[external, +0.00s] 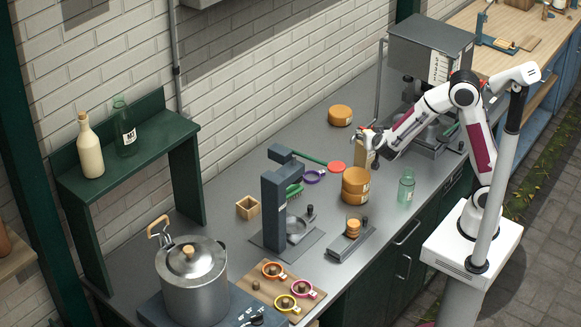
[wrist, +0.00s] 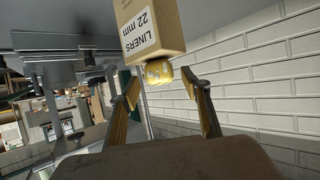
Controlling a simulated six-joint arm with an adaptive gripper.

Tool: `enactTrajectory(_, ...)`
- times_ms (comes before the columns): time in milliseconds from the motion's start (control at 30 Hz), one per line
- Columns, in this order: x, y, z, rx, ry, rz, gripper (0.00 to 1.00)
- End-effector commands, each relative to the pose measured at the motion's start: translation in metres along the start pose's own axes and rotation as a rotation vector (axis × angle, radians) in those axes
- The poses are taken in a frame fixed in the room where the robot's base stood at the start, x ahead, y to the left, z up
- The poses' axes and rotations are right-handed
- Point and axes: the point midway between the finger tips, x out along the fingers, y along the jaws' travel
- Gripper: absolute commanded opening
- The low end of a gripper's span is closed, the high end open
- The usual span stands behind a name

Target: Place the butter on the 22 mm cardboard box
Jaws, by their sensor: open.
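My gripper (wrist: 161,80) is open, with a finger on either side of the butter and gaps between.
A green jar (external: 406,187) is at the right front. The coffee machine (external: 430,50) stands behind my arm.

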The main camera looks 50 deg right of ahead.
Motion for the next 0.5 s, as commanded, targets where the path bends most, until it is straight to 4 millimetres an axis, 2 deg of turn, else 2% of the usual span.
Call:
enactTrajectory(267, -0.009, -0.001, -0.003, 0.000, 0.001, -0.003, 0.47)
enactTrajectory(500, -0.032, -0.001, -0.003, 0.000, 0.001, -0.003, 0.47)
